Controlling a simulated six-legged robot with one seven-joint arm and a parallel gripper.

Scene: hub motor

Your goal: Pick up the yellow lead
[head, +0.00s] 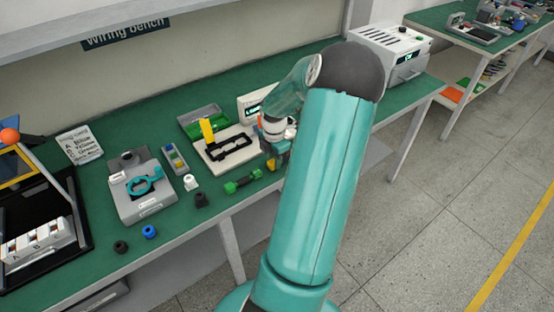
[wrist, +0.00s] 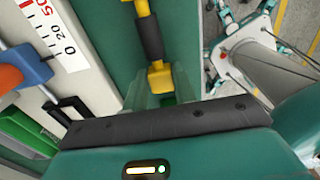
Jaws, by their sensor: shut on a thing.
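The yellow lead (wrist: 152,38) shows in the wrist view as a bar with yellow ends and a black middle. It runs from the top edge down to my gripper (wrist: 161,88). The clear fingers are shut on its near yellow end, one on each side. I cannot tell whether the lead is clear of the green bench top. In the head view my gripper (head: 273,161) is low over the bench's front edge, partly behind my arm. The lead is mostly hidden there.
A green lead (head: 243,181) lies left of my gripper. A white fixture with a black frame (head: 228,147) stands behind. In the wrist view a white scale strip (wrist: 58,35) and an orange-and-blue tool (wrist: 25,68) are at left. A grey instrument (head: 392,50) stands at the bench's far end.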

